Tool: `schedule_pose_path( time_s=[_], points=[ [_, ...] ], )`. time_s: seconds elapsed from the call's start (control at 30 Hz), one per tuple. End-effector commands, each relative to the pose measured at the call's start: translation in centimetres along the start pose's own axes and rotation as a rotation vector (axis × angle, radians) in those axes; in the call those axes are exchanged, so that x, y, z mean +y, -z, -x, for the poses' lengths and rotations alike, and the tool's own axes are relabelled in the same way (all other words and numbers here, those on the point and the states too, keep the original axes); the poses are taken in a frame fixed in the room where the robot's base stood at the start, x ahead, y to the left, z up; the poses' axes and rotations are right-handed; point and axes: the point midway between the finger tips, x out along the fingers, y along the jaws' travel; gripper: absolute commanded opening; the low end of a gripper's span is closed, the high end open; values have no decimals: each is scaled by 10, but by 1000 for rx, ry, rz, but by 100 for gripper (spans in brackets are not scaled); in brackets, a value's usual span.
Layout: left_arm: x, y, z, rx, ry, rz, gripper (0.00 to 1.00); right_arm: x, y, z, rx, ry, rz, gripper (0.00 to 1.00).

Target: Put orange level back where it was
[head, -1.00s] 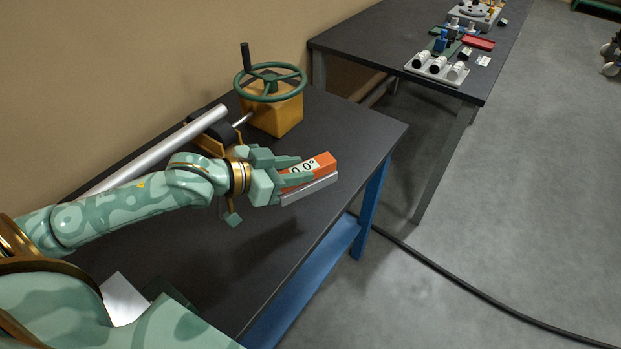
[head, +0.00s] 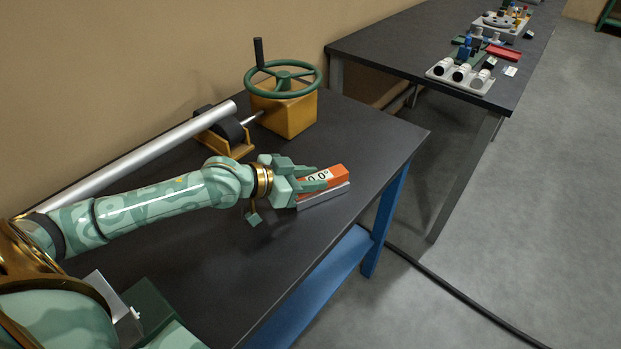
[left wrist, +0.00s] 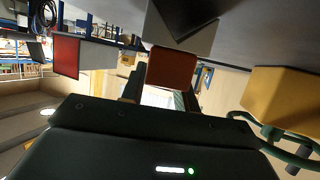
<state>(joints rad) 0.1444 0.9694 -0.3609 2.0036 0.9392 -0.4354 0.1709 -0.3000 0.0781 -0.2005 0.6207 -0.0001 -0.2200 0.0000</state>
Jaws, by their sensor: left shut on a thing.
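The orange level (head: 335,175) has a white display reading about 0.0° and a silver strip along its lower side. My left gripper (head: 314,178) is shut on it near the bench's right edge. The level is roughly in line with the bench top; I cannot tell if it touches the surface. The fingers cover part of its near side and left end. In the left wrist view an orange-red block face (left wrist: 172,67) shows between the fingers, likely the level's end. My right gripper is not in view.
The dark bench (head: 215,270) has free room in front of the level. Behind stand a yellow box (head: 287,112) with a green handwheel (head: 283,74) and a silver pipe (head: 130,160) on a roller stand (head: 225,132). A second table (head: 400,52) holds several small parts.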

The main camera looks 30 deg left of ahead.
Motion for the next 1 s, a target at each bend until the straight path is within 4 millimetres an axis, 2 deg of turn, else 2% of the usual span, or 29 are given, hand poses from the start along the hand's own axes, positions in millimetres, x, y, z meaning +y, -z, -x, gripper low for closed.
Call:
schedule_pose_path(
  time_s=[0.07,0.1,0.17,0.47,0.57,1.0],
  points=[
    [0,-1,0,1,0,0,0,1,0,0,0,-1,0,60],
    [0,-2,-1,0,0,1,36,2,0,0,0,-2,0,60],
    [0,-1,-1,0,0,0,52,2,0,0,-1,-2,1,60],
    [0,0,0,1,0,0,52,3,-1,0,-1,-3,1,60],
    [-1,1,8,-1,2,-1,52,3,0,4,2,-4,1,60],
    [1,4,94,-2,-1,-1,52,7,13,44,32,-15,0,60]
  ],
)
